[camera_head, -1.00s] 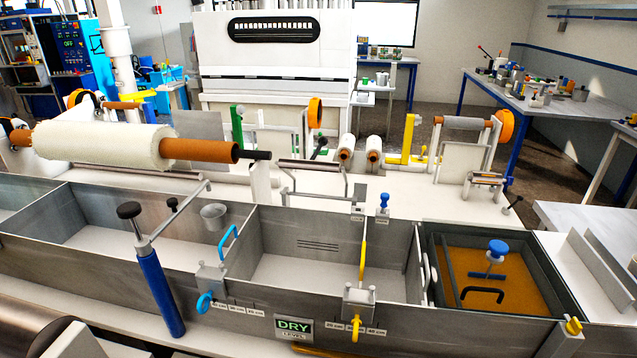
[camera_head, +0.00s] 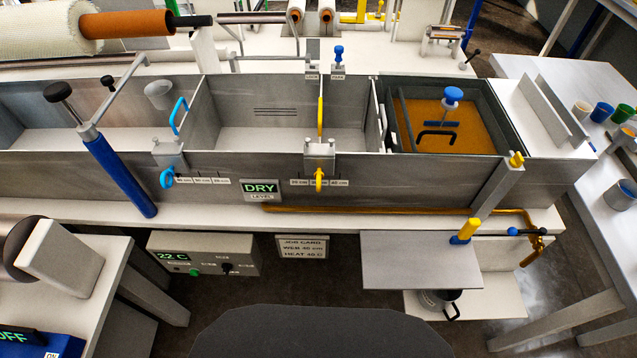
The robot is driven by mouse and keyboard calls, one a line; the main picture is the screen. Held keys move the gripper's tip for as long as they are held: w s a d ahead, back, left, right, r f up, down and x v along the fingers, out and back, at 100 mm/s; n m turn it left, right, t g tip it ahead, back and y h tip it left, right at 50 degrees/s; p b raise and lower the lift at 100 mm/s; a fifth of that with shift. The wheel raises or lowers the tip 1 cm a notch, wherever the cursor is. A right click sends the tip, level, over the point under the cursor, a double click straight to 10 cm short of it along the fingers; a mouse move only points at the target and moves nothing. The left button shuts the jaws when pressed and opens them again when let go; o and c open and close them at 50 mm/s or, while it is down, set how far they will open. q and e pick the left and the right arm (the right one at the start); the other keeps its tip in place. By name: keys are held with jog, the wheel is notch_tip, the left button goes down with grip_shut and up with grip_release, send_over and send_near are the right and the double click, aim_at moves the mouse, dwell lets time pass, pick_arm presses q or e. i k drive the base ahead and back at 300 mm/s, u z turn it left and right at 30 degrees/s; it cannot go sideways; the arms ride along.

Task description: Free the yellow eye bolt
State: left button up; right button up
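The yellow eye bolt (camera_head: 319,180) sits on the front of a grey clamp block (camera_head: 319,154) on the bath's front wall. The block stands over a scale strip with printed cm marks. A yellow upright handle (camera_head: 320,117) rises behind the block, over the bath. A matching blue eye bolt (camera_head: 167,178) sits on another clamp block (camera_head: 169,154) to the left, with a blue handle (camera_head: 178,115). Neither of my grippers shows in this view. I cannot tell how tight the yellow eye bolt is.
A DRY display (camera_head: 260,188) hangs on the front wall. A blue post (camera_head: 120,175) stands front left. Below are a control box (camera_head: 205,255) and a grey shelf (camera_head: 420,262).

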aim_at(318, 175)
jog(key=z, duration=0.5)
jog(key=k, duration=1.25)
jog(key=z, duration=1)
jog(key=i, duration=1.3)
jog(key=u, duration=0.9)
